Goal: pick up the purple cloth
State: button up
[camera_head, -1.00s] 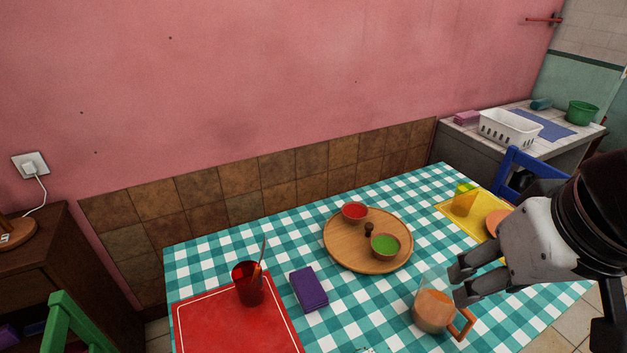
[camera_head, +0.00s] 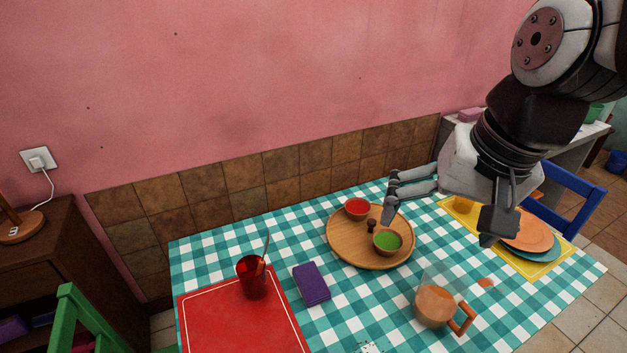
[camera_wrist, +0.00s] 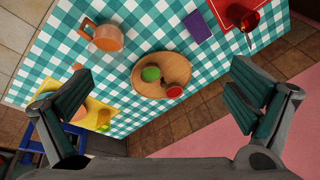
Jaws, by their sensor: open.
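The purple cloth (camera_head: 311,284) is a folded rectangle lying on the checkered tablecloth, just right of the red placemat and left of the round wooden board. It also shows near the top of the wrist view (camera_wrist: 198,26). My gripper (camera_head: 388,201) is above the right side of the wooden board, to the right of the cloth and apart from it. In the wrist view its two fingers (camera_wrist: 157,100) are spread wide with nothing between them but the table below.
The wooden board (camera_head: 345,250) holds a red bowl (camera_head: 357,208) and a green bowl (camera_head: 387,241). A red cup (camera_head: 252,278) with utensils stands on the red placemat (camera_head: 235,330). A jug (camera_head: 435,305) stands at the front right. A yellow placemat (camera_head: 540,268) bears plates.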

jog(key=w+a+f+m+g, duration=0.1)
jog(key=w+a+f+m, duration=0.25)
jog(key=w, duration=0.35)
jog(key=m+g+h+p, duration=0.1)
jog(key=m+g+p, duration=0.1)
jog(key=m, duration=0.5)
send_over(311, 280)
notch_tip(311, 280, down, 20)
jog(key=shift+n, duration=0.25)
notch_tip(311, 280, down, 13)
jog(key=shift+w+p, duration=0.1)
jog(key=shift+p, duration=0.45)
jog(key=c, duration=0.8)
jog(key=shift+c, duration=0.2)
